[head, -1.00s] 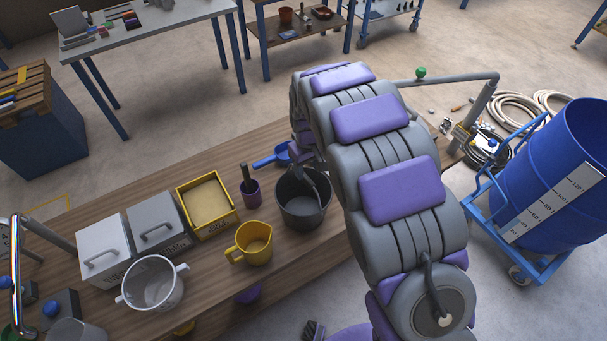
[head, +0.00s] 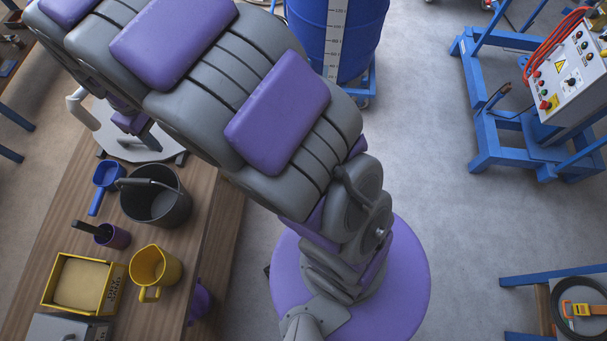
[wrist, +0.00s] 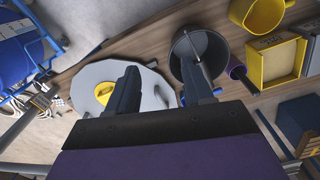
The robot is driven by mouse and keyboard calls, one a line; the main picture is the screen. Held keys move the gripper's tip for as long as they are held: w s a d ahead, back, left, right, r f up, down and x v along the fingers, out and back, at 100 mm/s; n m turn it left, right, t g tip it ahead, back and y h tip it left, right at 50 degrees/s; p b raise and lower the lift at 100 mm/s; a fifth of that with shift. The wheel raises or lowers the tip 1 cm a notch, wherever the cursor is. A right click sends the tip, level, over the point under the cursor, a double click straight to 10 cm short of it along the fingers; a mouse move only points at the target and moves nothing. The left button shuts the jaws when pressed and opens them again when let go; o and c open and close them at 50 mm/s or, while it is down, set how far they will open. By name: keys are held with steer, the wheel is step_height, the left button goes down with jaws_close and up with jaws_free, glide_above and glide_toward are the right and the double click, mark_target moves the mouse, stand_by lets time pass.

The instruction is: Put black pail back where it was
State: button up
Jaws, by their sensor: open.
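The black pail (head: 168,207) stands upright on the wooden workbench, with its handle lying across the rim. In the wrist view the pail (wrist: 212,47) is just beyond my right-hand finger, which overlaps its near edge in the picture. My gripper (wrist: 160,88) is open, its two dark fingers spread apart with nothing between them. It appears to be above the bench, beside the pail and over a round grey device (wrist: 92,78) with a yellow part. My arm hides most of the gripper in the head view.
On the bench near the pail are a blue scoop (head: 107,175), a purple cup (head: 117,238), a yellow jug (head: 155,268) and a yellow box (head: 53,275). A blue drum (head: 350,40) stands behind my arm. Open floor (head: 440,140) lies to the right.

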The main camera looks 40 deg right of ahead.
steer(key=s+d+r+m, duration=0.3)
steer(key=s+d+r, duration=0.2)
steer(key=s+d, duration=0.5)
steer(key=s+d+m+g, duration=0.15)
steer(key=s+d, duration=0.25)
steer(key=s, duration=0.6)
steer(key=s+d+m, duration=0.3)
steer(key=s+d, duration=0.1)
steer(key=s, duration=0.5)
steer(key=shift+n, duration=0.25)
step_height(320, 180, down, 6)
steer(key=b, duration=0.6)
steer(key=shift+r, duration=0.15)
steer(key=shift+a, duration=0.1)
